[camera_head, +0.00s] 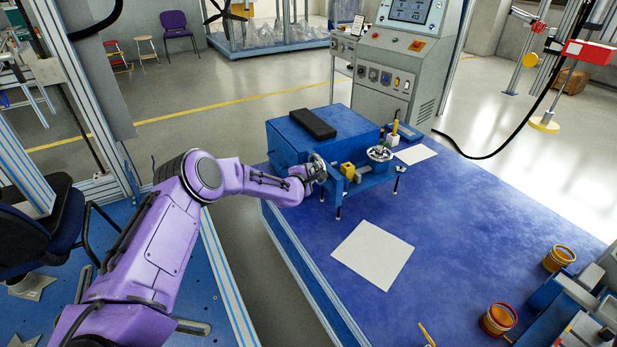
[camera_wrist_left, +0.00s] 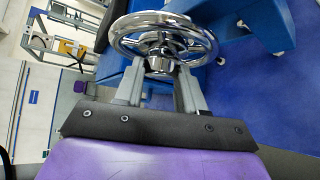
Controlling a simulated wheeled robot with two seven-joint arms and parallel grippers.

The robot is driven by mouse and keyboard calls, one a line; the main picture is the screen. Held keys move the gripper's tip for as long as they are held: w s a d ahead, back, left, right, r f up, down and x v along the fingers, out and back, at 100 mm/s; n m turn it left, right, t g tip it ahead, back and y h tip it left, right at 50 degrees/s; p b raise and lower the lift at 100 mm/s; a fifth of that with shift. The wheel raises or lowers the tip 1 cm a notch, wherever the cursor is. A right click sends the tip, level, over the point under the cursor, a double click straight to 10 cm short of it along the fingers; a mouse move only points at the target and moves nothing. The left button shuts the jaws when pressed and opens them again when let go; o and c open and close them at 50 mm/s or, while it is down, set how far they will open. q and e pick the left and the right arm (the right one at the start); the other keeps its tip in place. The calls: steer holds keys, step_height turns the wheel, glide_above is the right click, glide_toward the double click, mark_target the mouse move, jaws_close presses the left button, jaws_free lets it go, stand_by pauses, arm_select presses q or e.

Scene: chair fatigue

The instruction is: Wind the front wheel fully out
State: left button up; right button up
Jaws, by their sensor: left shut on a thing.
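The front wheel, a chrome handwheel (camera_wrist_left: 165,18), fills the top middle of the left wrist view, with its hub facing my gripper. In the head view this wheel (camera_head: 318,162) is at the left front of the blue machine (camera_head: 290,140) and is partly hidden by my gripper. My left gripper (camera_head: 309,173) reaches it from the left. In the left wrist view its two grey fingers (camera_wrist_left: 161,70) are shut on the wheel's hub, one on each side. My right gripper is not in view.
The machine stands on a blue table (camera_head: 480,210). A black block (camera_head: 313,124) lies on top of it. White sheets (camera_head: 373,254) lie on the table. A control console (camera_head: 392,75) stands behind. Orange-rimmed pots (camera_head: 498,319) are at the lower right.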

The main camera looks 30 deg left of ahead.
arm_select(q)
steer(key=shift+n+g+h, duration=0.3)
steer(key=shift+g+h, duration=0.1)
steer(key=o, duration=1)
steer(key=shift+o, duration=0.2)
steer(key=p+v, duration=0.1)
steer(key=v, duration=0.9)
steer(key=shift+s, duration=0.25)
steer(key=shift+d, duration=0.1)
